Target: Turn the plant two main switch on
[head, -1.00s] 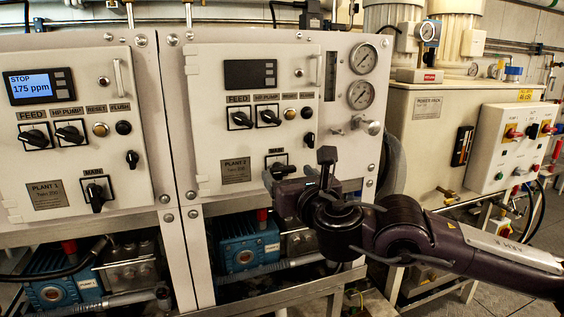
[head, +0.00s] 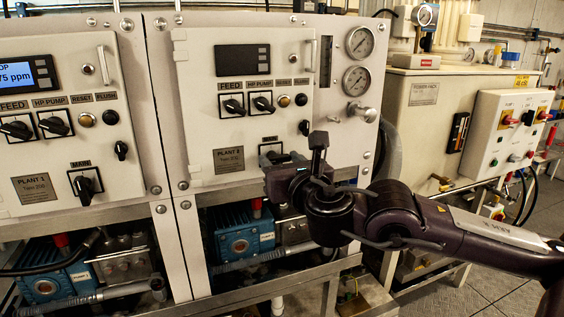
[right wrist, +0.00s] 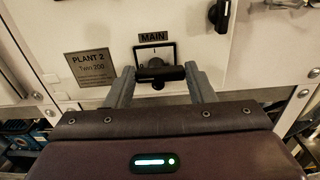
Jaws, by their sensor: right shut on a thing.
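The plant two main switch (right wrist: 160,73) is a black rotary handle under the MAIN label, to the right of the PLANT 2 plate (right wrist: 90,65). In the right wrist view its handle lies level, across the picture. My right gripper (right wrist: 161,76) is shut on this handle, with one grey finger at each end. In the head view my right gripper (head: 272,161) is at the lower right of the plant two panel (head: 200,130) and hides most of the switch. The plant two display (head: 243,59) is dark. My left gripper is not in view.
The plant one panel (head: 75,150) stands to the left, with its display (head: 14,74) lit and its main switch (head: 86,186) handle near upright. A black knob (right wrist: 219,14) is above right of the gripped switch. Blue pumps (head: 240,232) sit below the panels.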

